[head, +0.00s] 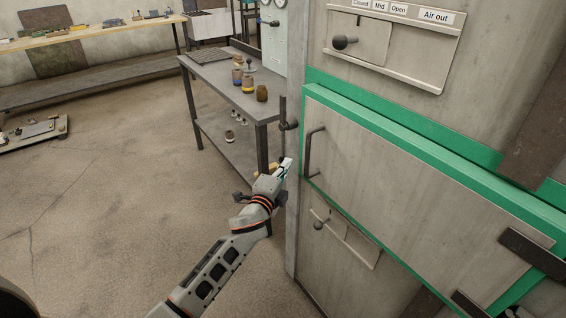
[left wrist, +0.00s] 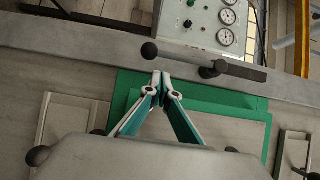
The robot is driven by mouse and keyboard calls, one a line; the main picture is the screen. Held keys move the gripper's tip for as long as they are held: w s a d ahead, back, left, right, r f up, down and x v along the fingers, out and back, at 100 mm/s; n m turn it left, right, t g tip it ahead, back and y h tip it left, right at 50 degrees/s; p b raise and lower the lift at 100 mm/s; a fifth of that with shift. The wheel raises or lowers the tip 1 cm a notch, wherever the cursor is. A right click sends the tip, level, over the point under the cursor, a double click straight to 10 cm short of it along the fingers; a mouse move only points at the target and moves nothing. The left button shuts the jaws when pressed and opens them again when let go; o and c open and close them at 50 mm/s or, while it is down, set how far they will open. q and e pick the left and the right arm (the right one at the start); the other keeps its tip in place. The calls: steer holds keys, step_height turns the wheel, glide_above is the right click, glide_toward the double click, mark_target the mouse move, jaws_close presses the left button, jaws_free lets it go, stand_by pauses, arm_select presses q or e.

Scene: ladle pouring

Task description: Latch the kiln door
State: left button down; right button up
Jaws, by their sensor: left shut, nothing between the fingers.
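The kiln door (head: 415,180) is a pale panel edged in green, with a dark upright handle (head: 309,152) near its left edge. It lies in or close against its green frame; I cannot tell if a gap remains. Left of it, a dark latch bar (head: 283,108) stands upright at a round pivot on the kiln's corner. In the left wrist view the latch (left wrist: 238,71) shows as a dark bar just beyond the fingers, with a ball end at left. My left gripper (head: 285,167) is shut and empty near the bar's lower end; contact is unclear. My right gripper is out of view.
A grey metal table (head: 225,85) with several jars stands behind the latch. Sliding vent plates with knobs sit above (head: 395,42) and below (head: 345,238) the door. A gauge panel (left wrist: 205,22) is beyond the latch.

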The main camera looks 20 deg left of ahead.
arm_select(q)
steer(key=shift+w+a, duration=0.85)
steer(key=shift+w, duration=0.05)
